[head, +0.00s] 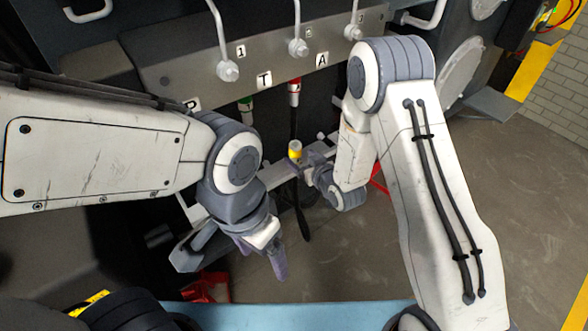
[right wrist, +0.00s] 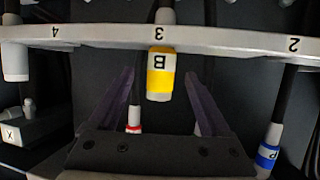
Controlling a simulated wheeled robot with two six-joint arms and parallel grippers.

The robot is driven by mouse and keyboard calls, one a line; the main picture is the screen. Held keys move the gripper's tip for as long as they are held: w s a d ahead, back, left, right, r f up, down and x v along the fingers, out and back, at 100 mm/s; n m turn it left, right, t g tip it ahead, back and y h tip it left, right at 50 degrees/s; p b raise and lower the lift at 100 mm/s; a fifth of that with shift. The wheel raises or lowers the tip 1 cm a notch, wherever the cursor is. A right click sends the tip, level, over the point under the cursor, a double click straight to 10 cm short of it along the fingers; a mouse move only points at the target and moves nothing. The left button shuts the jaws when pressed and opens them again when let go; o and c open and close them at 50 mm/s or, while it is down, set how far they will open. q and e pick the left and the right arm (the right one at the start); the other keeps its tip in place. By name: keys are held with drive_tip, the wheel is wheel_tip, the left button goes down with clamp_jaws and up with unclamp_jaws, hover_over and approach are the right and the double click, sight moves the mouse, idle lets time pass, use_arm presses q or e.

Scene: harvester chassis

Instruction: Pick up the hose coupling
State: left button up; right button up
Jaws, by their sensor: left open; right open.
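The hose coupling with a yellow band marked B (right wrist: 160,80) hangs in the holder bar (right wrist: 225,37) at the slot numbered 3, between the open fingers of my right gripper (right wrist: 160,94) in the right wrist view. In the head view the yellow coupling (head: 295,149) shows just left of my right gripper (head: 304,167). My left gripper (head: 272,258) is open and empty, lower in the head view, pointing down.
A blue-banded coupling (right wrist: 268,152) hangs at slot 2, and a white one (right wrist: 14,62) at slot 4. A red-banded coupling (head: 294,88) and a green-banded one (head: 246,104) sit under the panel (head: 180,75) with ports P, T and A. Floor at right is clear.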

drive_tip(key=x, duration=0.7)
drive_tip(key=shift+a+f, duration=0.15)
drive_tip(key=shift+f, duration=0.05)
drive_tip(key=shift+r, duration=0.1)
clamp_jaws()
